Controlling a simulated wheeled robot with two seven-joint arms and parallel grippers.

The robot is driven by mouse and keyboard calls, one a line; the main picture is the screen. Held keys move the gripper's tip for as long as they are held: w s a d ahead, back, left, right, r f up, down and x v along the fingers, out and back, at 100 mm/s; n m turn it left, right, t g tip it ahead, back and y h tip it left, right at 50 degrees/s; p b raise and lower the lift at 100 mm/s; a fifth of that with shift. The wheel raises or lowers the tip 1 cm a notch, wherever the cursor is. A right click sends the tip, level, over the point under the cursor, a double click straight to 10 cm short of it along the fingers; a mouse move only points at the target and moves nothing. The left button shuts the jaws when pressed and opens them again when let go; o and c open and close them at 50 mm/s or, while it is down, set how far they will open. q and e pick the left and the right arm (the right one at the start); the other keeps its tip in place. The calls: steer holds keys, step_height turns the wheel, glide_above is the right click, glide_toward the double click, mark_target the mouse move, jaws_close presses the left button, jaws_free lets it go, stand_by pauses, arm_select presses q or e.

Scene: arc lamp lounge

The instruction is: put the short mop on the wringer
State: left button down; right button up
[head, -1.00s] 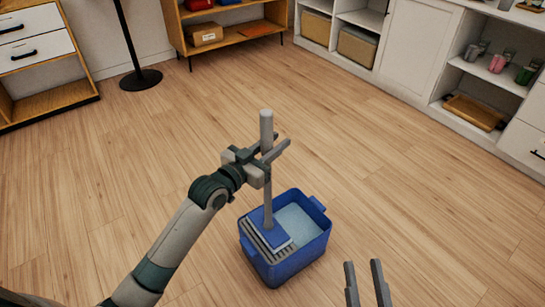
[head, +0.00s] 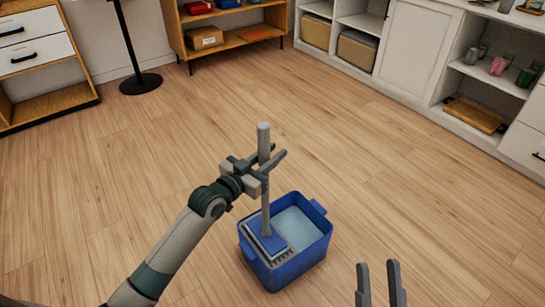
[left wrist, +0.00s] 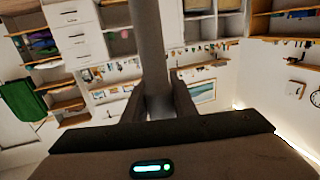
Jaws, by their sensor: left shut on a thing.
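The short mop has a grey handle (head: 264,196) and a flat blue head (head: 267,241). It stands nearly upright, with its head over the grey slatted wringer (head: 282,258) at the near left of the blue bucket (head: 299,269). The head looks to be resting on the wringer, but the exact contact is hard to tell. My left gripper (head: 266,163) is shut on the handle below its top end. The handle (left wrist: 148,45) also shows between the fingers in the left wrist view. My right gripper (head: 380,285) is open and empty at the bottom edge of the head view.
Pale liquid (head: 296,229) fills the rest of the bucket. Wooden floor around it is clear. A black lamp base (head: 141,83) stands at the back left. A wooden shelf (head: 232,37) and white cabinets (head: 420,50) line the back and right.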

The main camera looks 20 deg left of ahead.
arm_select(q)
steer(key=shift+f, duration=0.1)
arm_select(e)
steer(key=shift+d+r, duration=0.15)
steer(key=shift+r, duration=0.05)
arm_select(q)
steer(key=shift+f, duration=0.1)
steer(key=c, duration=1.5)
jaws_free()
steer(key=shift+f, duration=0.1)
steer(key=shift+o, duration=0.2)
steer(key=shift+s+a, duration=0.3)
steer(key=shift+s, duration=0.35)
steer(key=p+v, duration=0.2)
steer(key=v, duration=0.8)
steer(key=shift+s, duration=0.3)
arm_select(e)
steer(key=f+g, duration=0.1)
steer(key=w+f+g, duration=0.1)
steer(key=f, duration=0.1)
steer(key=w+a+f+g, duration=0.1)
steer(key=f, duration=0.1)
steer(key=shift+f+h, duration=0.1)
steer(key=shift+h, duration=0.3)
